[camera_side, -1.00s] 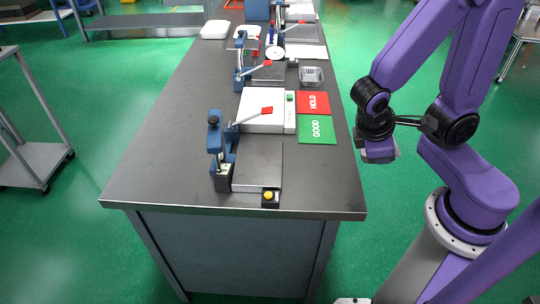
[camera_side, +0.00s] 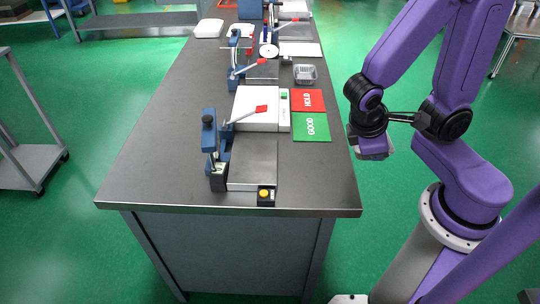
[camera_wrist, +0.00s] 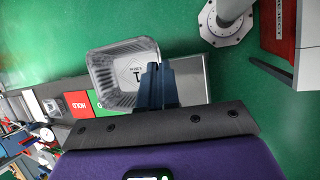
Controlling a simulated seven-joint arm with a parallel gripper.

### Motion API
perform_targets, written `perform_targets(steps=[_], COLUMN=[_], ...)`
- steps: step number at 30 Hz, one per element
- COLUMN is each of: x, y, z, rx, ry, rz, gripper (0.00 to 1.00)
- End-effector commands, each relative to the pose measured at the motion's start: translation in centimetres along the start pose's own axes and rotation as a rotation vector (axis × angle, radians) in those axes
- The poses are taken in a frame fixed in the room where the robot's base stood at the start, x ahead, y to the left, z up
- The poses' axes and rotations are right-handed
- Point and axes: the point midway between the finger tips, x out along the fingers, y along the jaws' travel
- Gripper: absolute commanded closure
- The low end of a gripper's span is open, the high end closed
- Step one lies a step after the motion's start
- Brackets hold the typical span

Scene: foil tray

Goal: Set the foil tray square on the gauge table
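A clear-silver foil tray (camera_wrist: 103,72) with ribbed walls and a label marked 1 fills the middle of the wrist view. My gripper (camera_wrist: 157,86) has its dark fingers closed together at the tray's right wall. Nothing lies on the plate.
The bench (camera_side: 150,150) is clear on its left. A white scale (camera_side: 257,108) stands behind the gauge table, with green GOOD (camera_side: 311,127) and red HOLD (camera_side: 308,100) mats beside it. Another foil tray (camera_side: 305,74) sits behind HOLD. A yellow button (camera_side: 264,194) is in front.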

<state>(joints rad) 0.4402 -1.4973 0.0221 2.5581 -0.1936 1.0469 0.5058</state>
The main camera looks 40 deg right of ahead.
Motion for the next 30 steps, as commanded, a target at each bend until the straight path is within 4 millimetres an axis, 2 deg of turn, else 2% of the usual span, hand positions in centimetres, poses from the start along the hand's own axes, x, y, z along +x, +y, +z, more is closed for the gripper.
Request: perform_targets(steps=[5,11,21,27,30], x=[-0.3,-0.4,1.7,3.5,4.0], y=[0.3,1.9,7.2,10.0,10.8], z=[-1.5,-5.3,-11.6,-13.5,-13.9], rx=[0.049,0.178,0.411,0.507,0.532], ry=[-0.019,-0.067,-0.152,-0.186,-0.194], rz=[-0.02,-0.074,-0.171,-0.211,-0.221], gripper=[1.0,1.0,1.0,1.0,1.0])
